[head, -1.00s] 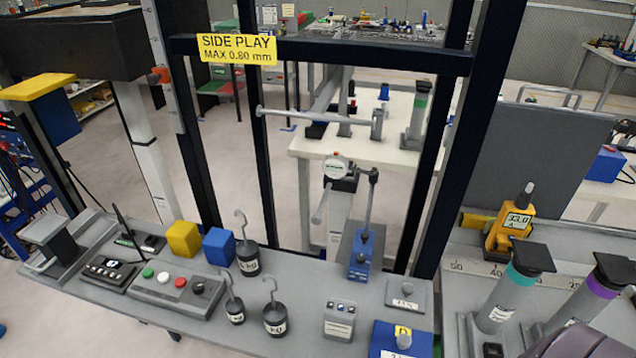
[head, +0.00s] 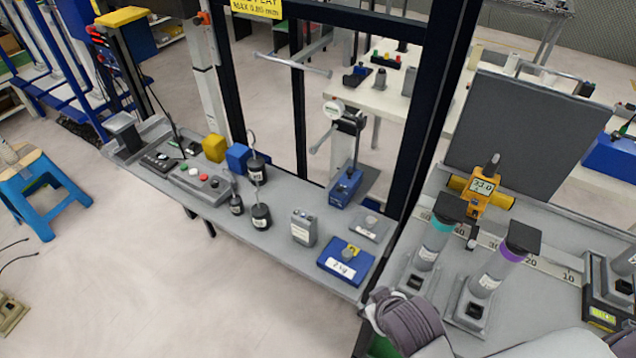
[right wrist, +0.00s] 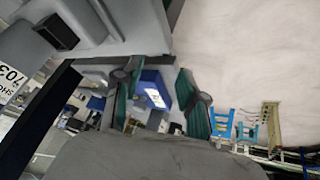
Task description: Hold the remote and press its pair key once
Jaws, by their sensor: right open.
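A small upright grey box (head: 303,228) with a white label and small keys on its top stands on the grey bench in the head view. It may be the remote; its key markings are too small to read. My right gripper (right wrist: 157,88) is open and empty in the right wrist view, with its teal-padded fingers apart. A blue block with a white label (right wrist: 153,92) shows beyond and between the fingers, not touched. In the head view only my dark right wrist shows, at the bench's front right. My left gripper is in neither view.
The blue 2 kg block (head: 345,262) stands right of the grey box. Black hooked weights (head: 261,216) stand to its left, and a blue-based dial stand (head: 345,188) behind. A dark frame post rises at the back. Teal-topped (head: 432,245) and purple-topped cylinders stand at right.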

